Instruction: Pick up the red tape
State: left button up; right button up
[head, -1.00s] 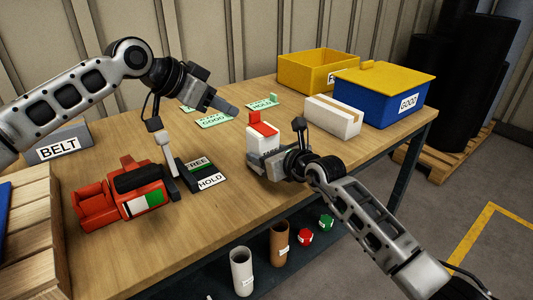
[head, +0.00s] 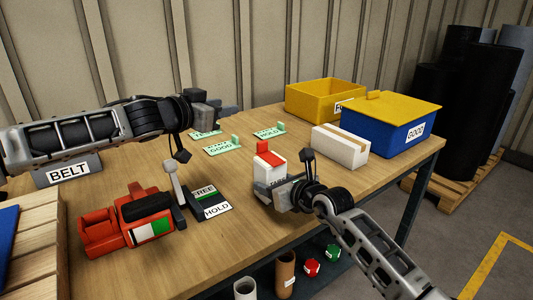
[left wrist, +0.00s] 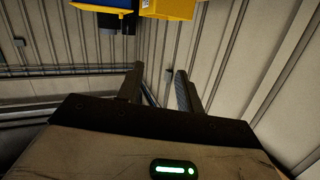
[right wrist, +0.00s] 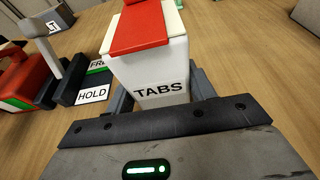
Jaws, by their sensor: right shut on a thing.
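A white box marked TABS (head: 268,171) with a red top (head: 269,153) stands upright on the table; it also shows large in the right wrist view (right wrist: 158,66). My right gripper (head: 272,190) is shut on this box, with a finger on either side. My left gripper (head: 228,110) is raised over the back left of the table. Its two fingers stand apart and empty in the left wrist view (left wrist: 157,88). A small red item (head: 312,268) sits below the table edge beside a green one (head: 333,252). I cannot tell whether the red item or the red top is the tape.
A red machine (head: 127,222) and a lever (head: 172,181) by FREE and HOLD labels (head: 212,204) stand at left. A yellow bin (head: 318,103), a blue GOOD bin (head: 385,128) and a white block (head: 340,146) are at back right. Open table lies in front.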

aim_at(260, 142)
pick_arm(q)
jog(key=s+d+f+m+g+h, duration=0.2)
jog(key=s+f+m+g+h, duration=0.1)
jog(key=s+f+g, duration=0.15)
jog(key=d+f, duration=0.1)
jog(key=w+d, duration=0.1)
jog(key=d, duration=0.1)
jog(key=w+d+f, duration=0.1)
jog(key=shift+w+d+f, duration=0.2)
jog(key=shift+f, duration=0.15)
jog(key=shift+x, duration=2.95)
jog(key=shift+f, duration=0.2)
jog(key=shift+a, duration=0.1)
grip_shut()
